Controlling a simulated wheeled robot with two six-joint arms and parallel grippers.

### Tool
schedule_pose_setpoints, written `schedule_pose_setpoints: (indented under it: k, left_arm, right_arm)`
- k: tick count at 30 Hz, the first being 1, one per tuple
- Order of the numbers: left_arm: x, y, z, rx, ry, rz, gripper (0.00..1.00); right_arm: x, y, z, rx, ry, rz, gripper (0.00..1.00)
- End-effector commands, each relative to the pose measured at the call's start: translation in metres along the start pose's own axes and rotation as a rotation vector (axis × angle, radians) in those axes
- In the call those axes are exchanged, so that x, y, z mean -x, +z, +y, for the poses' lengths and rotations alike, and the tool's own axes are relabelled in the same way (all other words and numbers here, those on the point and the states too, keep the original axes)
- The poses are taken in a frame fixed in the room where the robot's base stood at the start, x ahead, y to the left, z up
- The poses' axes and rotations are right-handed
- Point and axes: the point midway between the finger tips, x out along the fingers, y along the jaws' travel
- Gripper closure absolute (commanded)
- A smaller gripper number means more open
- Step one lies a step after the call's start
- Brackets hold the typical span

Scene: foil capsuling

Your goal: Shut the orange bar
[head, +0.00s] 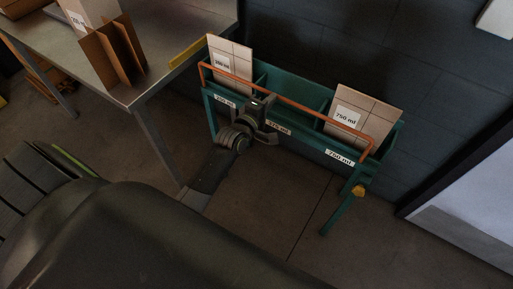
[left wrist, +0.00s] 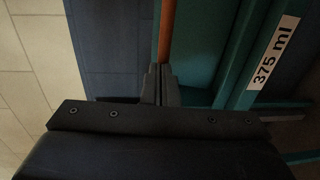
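The orange bar (head: 296,103) runs along the upper front of a teal rack (head: 296,128), with its ends at the rack's left and right sides. My left gripper (head: 259,103) is at the front of the rack, left of the middle, close to the bar. In the left wrist view its fingers (left wrist: 161,82) are close together and look shut. The orange bar (left wrist: 167,32) runs down to the fingertips there, where the fingers hide its continuation; I cannot see whether it lies between them. My right gripper is not in view.
Cartons stand in the rack's left (head: 230,62) and right (head: 362,118) bays; the middle bay looks empty. A 375 ml label (left wrist: 275,50) is on the rack front. A metal table (head: 170,45) with cardboard dividers (head: 115,55) stands at left. A dark wall is behind.

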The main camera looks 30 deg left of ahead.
Motion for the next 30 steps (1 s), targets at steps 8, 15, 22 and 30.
schedule_pose_setpoints:
  k: [8,15,22,30]
  left_arm:
    - [-0.0042,0.0002,0.0029,0.000,0.002,0.000,1.00]
    - [-0.0051,0.0003,0.0038,0.000,0.004,0.000,1.00]
    - [-0.0052,0.0003,0.0045,0.000,0.006,0.000,1.00]
    - [-0.0046,0.0020,0.0083,0.000,0.005,-0.001,1.00]
  right_arm:
    - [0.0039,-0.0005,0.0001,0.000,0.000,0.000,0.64]
    - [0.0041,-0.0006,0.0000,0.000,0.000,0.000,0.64]
    - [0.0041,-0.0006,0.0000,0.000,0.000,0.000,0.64]
    - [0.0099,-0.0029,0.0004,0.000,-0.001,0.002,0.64]
